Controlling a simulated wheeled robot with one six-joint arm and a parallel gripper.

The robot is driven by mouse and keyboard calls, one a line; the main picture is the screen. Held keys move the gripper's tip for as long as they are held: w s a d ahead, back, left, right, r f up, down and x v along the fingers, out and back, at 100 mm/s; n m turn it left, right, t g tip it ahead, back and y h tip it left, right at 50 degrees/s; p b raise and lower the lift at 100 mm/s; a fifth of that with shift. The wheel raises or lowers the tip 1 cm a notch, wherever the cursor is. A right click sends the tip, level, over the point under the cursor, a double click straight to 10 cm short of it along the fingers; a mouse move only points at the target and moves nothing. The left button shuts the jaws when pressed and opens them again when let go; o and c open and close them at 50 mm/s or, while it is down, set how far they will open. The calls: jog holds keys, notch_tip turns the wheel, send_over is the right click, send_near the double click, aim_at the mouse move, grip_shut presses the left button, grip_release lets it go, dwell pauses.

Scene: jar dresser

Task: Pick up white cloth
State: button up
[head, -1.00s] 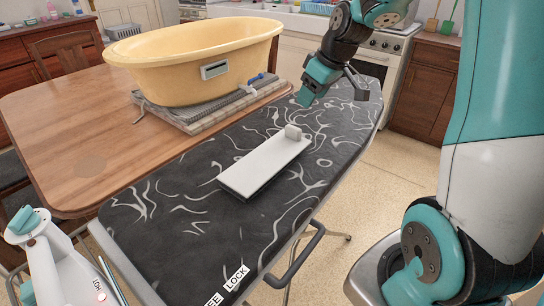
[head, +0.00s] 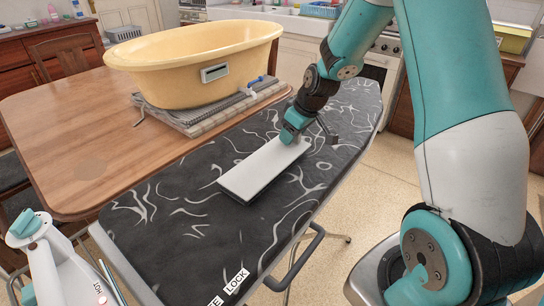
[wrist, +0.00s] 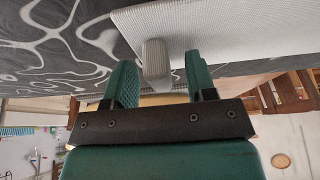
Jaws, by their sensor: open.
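The white cloth (head: 258,172) lies as a flat, long rectangle on the black patterned ironing board (head: 190,215). It also shows in the wrist view (wrist: 235,28), with a small raised, woven-looking lump (wrist: 154,57) at one end. My gripper (head: 291,136) is at the cloth's far end, and hides that lump in the head view. In the wrist view my gripper (wrist: 158,78) is open, with one green finger on each side of the lump. I cannot tell whether the fingers touch it.
A large yellow tub (head: 195,65) stands on folded striped cloths (head: 205,120) on the wooden table (head: 75,140), left of the board. A white and teal iron (head: 50,260) is at the lower left. The board around the cloth is clear.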

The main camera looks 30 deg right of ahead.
grip_shut()
jog(key=shift+r, duration=0.1)
